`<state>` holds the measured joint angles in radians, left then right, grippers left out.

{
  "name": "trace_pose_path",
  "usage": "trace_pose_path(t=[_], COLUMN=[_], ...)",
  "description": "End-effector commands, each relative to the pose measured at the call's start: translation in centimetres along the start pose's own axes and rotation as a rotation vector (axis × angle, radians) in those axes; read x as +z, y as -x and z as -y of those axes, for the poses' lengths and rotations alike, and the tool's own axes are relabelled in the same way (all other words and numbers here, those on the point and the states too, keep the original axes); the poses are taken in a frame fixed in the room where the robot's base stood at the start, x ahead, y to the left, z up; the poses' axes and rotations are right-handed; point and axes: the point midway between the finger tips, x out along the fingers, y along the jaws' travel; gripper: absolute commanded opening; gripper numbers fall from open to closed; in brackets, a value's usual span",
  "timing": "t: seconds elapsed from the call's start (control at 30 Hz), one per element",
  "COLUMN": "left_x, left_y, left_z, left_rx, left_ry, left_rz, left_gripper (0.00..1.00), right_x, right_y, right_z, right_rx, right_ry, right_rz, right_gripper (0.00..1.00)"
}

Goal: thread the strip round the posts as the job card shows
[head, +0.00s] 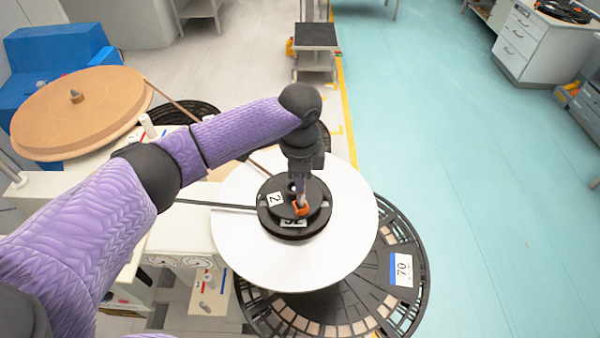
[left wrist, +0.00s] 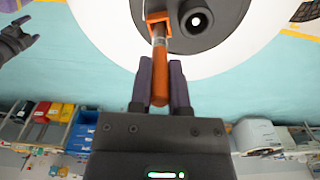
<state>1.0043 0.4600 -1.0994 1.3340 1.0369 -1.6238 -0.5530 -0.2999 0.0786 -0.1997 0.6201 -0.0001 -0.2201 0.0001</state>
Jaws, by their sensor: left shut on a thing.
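My left gripper (head: 300,185) reaches down over the black hub (head: 275,220) of a white disc (head: 345,240). In the left wrist view its fingers (left wrist: 161,85) are shut on an orange-brown handle (left wrist: 160,70) that ends in an orange clip (left wrist: 158,22). The clip is at the hub, which bears a "2" label. A brown strip (head: 172,100) leaves the large tan reel (head: 85,115) and passes behind my left arm. A dark band (head: 215,205) runs to the hub from the left. My right gripper (left wrist: 24,32) shows small in the left wrist view, fingers apart. I cannot make out the job card.
A black slotted basket (head: 410,275) labelled 70 lies below the disc. A white post (head: 148,126) stands near the tan reel. A blue unit (head: 50,55) is at the left. A grey cart (head: 316,40) stands behind. The teal floor (head: 480,170) on the right is clear.

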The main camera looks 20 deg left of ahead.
Motion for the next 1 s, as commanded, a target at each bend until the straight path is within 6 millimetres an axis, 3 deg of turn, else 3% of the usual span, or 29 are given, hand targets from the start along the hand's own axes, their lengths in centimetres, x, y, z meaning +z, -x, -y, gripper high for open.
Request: trace_pose_path(t=[0.23,0.27,0.43,0.73,1.0], left_x=[0.0,0.0,0.0,0.0,0.0], left_y=[0.0,0.0,0.0,0.7,7.2], left_z=[0.0,0.0,0.0,0.1,0.1], left_rx=[0.0,0.0,0.0,-0.002,-0.003], left_ry=[0.0,0.0,0.0,-0.001,-0.001], left_rz=[0.0,0.0,0.0,-0.001,-0.002], left_gripper=[0.0,0.28,0.63,0.63,0.63], right_x=[0.0,0.0,0.0,0.1,0.1], right_y=[0.0,0.0,0.0,-0.1,-1.0], right_z=[-0.1,-0.1,-0.1,-0.1,-0.1], right_rx=[0.002,0.002,0.002,0.002,0.002], right_ry=[0.0,0.0,0.001,0.001,0.001], right_rz=[0.0,0.0,0.0,0.001,0.001], right_gripper=[0.87,0.87,0.87,0.87,0.87])
